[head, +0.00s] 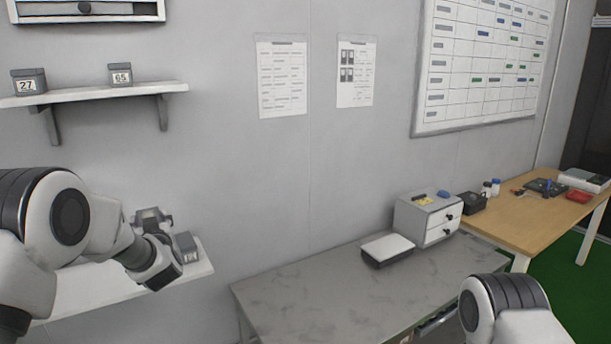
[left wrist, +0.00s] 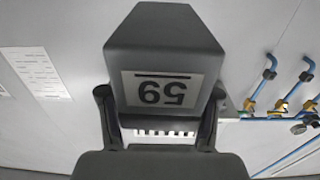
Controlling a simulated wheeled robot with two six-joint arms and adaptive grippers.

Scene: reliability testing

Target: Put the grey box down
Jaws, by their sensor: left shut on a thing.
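My left gripper (head: 152,218) is at the lower white shelf (head: 85,290) on the left. It is shut on a grey box (left wrist: 165,35), whose body lies between the two fingers in the left wrist view. The box has a white number label that shows upside down there. In the head view the gripper mostly hides the held box, and I cannot tell whether it touches the shelf. Another small grey box (head: 187,247) with a label stands on this shelf, just right of the gripper. My right arm shows at the bottom right, but its gripper is out of view.
The upper shelf (head: 95,93) holds grey boxes marked 27 (head: 28,82) and 65 (head: 121,75). A grey table (head: 330,290) bears a white-topped box (head: 388,247) and a drawer unit (head: 428,217). A wooden table (head: 525,225) holds tools. Blue pipes (left wrist: 265,75) show on the wall.

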